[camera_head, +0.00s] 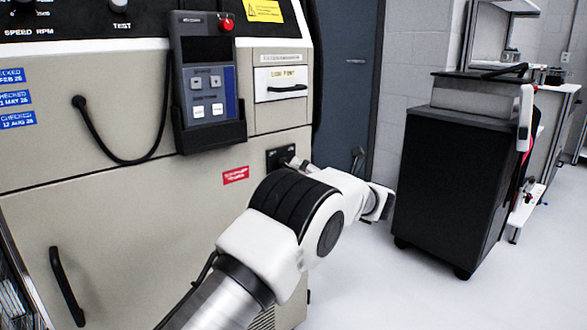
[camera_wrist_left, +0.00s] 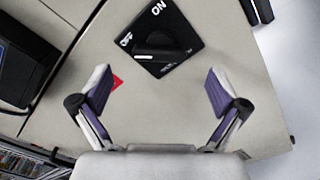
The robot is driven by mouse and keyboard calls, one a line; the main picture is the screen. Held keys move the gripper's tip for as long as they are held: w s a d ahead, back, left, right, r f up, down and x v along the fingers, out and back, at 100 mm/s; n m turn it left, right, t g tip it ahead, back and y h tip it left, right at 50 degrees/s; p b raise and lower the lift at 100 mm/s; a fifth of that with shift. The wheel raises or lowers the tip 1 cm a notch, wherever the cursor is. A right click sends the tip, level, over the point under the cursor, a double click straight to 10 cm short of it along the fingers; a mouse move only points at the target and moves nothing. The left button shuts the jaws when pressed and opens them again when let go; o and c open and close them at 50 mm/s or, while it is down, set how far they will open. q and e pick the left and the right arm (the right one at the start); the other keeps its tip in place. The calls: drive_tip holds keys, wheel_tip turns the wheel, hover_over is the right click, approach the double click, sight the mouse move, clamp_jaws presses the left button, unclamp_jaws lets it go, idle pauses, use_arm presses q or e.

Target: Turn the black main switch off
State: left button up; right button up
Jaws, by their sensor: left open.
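The black main switch (camera_wrist_left: 155,48) is a square plate with a rotary knob on the machine's beige front, at the top middle of the left wrist view. White ON and OFF labels are on its plate. The knob lies roughly crosswise, with a white mark at its left end, just below OFF. In the head view the switch (camera_head: 279,157) shows partly above my arm, which covers its lower part. My left gripper (camera_wrist_left: 160,92) is open and empty, its fingers apart below the switch in the picture. My right gripper is not in view.
A grey control pendant (camera_head: 207,80) with a red button and hanging black cable is mounted left of the switch. A red label (camera_head: 235,175) is beside it. A black cabinet (camera_head: 445,185) stands to the right, with open floor (camera_head: 370,275) before it.

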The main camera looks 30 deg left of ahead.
use_arm(q)
drive_tip(key=v, duration=0.5)
drive_tip(key=shift+s+d, duration=0.15)
drive_tip(key=shift+d, duration=0.1)
drive_tip(key=shift+f, duration=0.15)
